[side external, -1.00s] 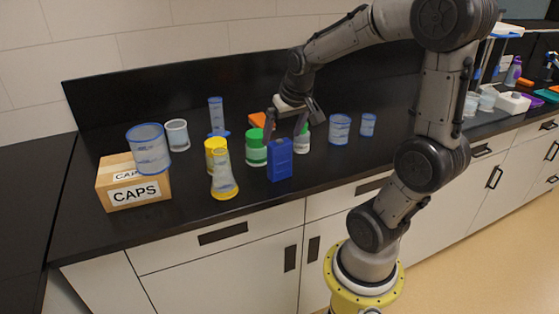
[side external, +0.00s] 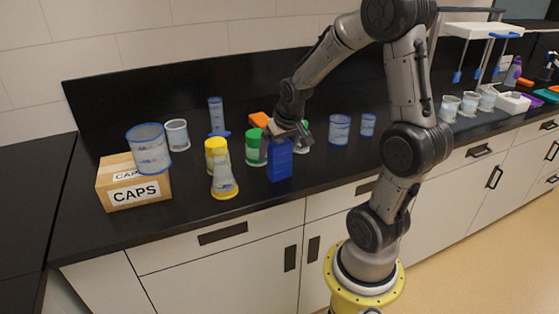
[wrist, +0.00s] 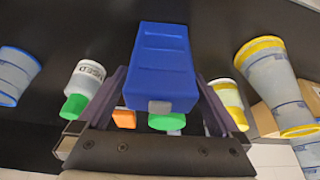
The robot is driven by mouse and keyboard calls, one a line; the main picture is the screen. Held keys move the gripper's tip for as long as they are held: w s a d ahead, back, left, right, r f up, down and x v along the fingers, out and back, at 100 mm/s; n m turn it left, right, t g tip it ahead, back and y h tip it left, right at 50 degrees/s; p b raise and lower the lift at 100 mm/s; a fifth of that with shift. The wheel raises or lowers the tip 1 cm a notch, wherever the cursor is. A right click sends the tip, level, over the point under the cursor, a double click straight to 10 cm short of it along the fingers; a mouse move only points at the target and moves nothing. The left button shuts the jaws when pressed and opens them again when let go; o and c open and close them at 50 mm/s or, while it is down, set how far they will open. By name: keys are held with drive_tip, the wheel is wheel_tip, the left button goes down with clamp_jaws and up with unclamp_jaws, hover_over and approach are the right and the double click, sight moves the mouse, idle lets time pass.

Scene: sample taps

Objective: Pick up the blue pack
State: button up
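The blue pack (side external: 279,163) stands upright near the front edge of the black counter in the side external view. In the wrist view the blue pack (wrist: 161,62) lies between the two fingers of my gripper (wrist: 160,76). The fingers are spread, one on each side of the pack, with narrow gaps visible beside its near end. In the side external view my gripper (side external: 285,137) is down at the top of the pack, and the pack's top partly hides the fingers.
A green-capped bottle (side external: 255,152) and a yellow container (side external: 216,150) with a yellow-based flask (side external: 223,178) stand left of the pack. Another green-capped bottle (wrist: 83,85) is close by. An orange block (side external: 258,121) lies behind. A CAPS box (side external: 137,191) stands left. Beakers (side external: 340,129) stand right.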

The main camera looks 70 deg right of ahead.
drive_tip(key=c, duration=1.3)
drive_tip(key=shift+r, duration=0.1)
drive_tip(key=shift+c, duration=0.2)
